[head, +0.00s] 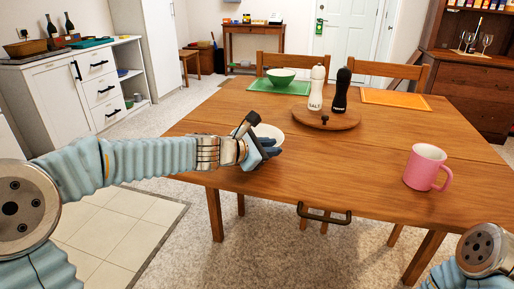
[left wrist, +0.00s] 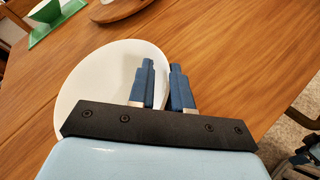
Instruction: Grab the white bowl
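The white bowl (head: 266,131) stands on the near left part of the wooden table in the head view, partly hidden behind my left gripper (head: 274,147). In the left wrist view the bowl (left wrist: 98,75) is a wide white round shape, its lower part covered by the gripper body. The two blue fingers of my left gripper (left wrist: 163,85) reach down at the bowl's right edge, one over the bowl and one just outside it. A narrow gap shows between them; I cannot tell whether they touch the rim. My right gripper is out of view.
On the table (head: 330,170) are a pink mug (head: 426,167) at right and a round board (head: 325,118) with a white salt mill (head: 316,88) and black pepper mill (head: 341,90). A green bowl (head: 281,77) sits on a green mat (head: 260,87). The middle front is clear.

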